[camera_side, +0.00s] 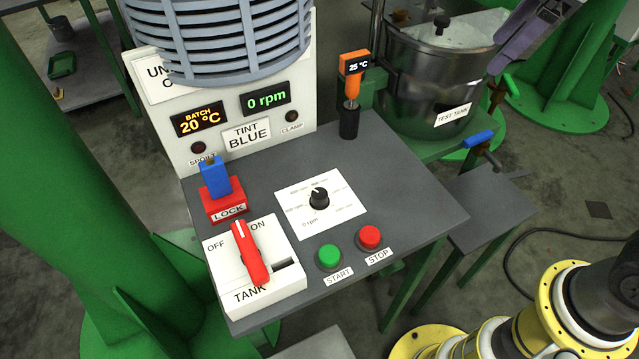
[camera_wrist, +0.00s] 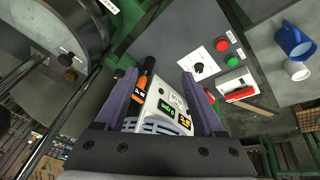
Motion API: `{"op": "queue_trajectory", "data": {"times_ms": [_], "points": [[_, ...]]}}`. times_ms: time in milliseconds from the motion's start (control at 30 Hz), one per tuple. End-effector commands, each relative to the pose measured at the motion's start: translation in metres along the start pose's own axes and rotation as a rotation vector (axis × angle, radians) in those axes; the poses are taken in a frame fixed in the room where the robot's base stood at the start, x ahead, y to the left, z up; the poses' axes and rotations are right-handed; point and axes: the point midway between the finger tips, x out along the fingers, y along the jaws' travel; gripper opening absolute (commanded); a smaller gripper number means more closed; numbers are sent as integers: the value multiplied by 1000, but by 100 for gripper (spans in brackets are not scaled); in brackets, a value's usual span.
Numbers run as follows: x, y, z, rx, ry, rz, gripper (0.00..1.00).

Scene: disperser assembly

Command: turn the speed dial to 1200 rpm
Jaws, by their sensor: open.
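The speed dial (camera_side: 319,198) is a black round knob on a white scale plate (camera_side: 337,220) with rpm labels, on the grey bench top. A light pointer mark shows on the knob; its exact setting is too small to read. The green display (camera_side: 265,99) reads 0 rpm. The dial also shows in the wrist view (camera_wrist: 198,67), just right of the right fingertip in the picture. My gripper (camera_wrist: 158,75) is open, with two purple fingers apart and nothing held. In the side view, a purple finger part shows at the top right, well away from the dial.
Green START (camera_side: 329,257) and red STOP (camera_side: 369,237) buttons sit in front of the dial. A red-handled TANK switch (camera_side: 250,252) and blue LOCK piece (camera_side: 214,179) stand left. An orange thermometer (camera_side: 353,75) stands behind, near a steel test tank (camera_side: 437,85). A blue jug (camera_wrist: 290,40) stands farther right.

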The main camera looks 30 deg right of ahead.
Motion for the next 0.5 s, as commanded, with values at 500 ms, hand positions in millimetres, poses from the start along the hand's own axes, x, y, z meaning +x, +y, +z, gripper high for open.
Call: {"op": "queue_trajectory", "data": {"times_ms": [500], "points": [[145,-91,-162,-457,-183,-200,71]]}}
